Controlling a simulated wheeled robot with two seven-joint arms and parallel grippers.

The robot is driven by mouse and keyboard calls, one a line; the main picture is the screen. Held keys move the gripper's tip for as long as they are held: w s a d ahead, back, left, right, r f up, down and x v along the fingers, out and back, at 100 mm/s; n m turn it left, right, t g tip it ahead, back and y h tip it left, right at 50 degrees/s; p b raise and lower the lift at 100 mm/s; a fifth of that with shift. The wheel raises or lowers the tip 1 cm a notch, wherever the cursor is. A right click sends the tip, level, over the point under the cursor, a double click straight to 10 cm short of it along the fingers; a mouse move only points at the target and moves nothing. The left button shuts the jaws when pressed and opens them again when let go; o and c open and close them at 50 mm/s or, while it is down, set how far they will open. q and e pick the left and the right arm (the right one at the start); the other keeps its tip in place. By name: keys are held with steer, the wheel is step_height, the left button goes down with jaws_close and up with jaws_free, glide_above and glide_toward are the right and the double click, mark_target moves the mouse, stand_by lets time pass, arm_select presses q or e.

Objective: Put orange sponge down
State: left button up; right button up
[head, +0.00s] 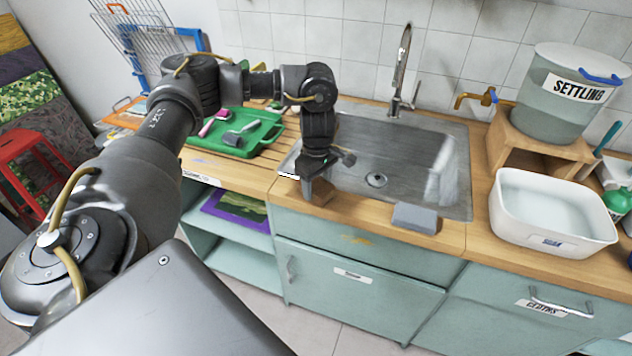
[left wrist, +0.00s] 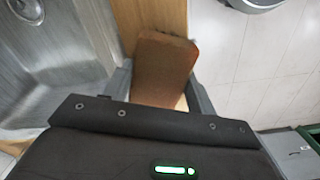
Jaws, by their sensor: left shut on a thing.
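The orange sponge (left wrist: 163,62) shows in the left wrist view as a brownish-orange block. My left gripper (left wrist: 160,92) is shut on it, with one finger on each side. In that view the wooden counter strip (left wrist: 150,14) lies behind the sponge, between the sink and the floor. In the head view my left gripper (head: 318,192) points down at the front edge of the sink (head: 350,180), near its left corner. There the sponge cannot be made out clearly against the dark gripper. I cannot tell whether it touches the counter. My right gripper is not in view.
A grey block (head: 415,218) lies on the counter's front edge, right of my left gripper. A white basin (head: 545,236) stands farther right, near the settling bucket (head: 560,95). A green tray (head: 240,135) with several tools is on the left. The faucet (head: 402,70) rises behind the sink.

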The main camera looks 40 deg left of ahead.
mark_target(317, 185)
arm_select(q)
steer(key=o, duration=1)
steer(key=shift+f, duration=0.1)
steer(key=shift+r, duration=0.3)
step_height(317, 185, up, 12)
steer(key=shift+r+p, duration=0.15)
steer(key=shift+p, duration=0.5)
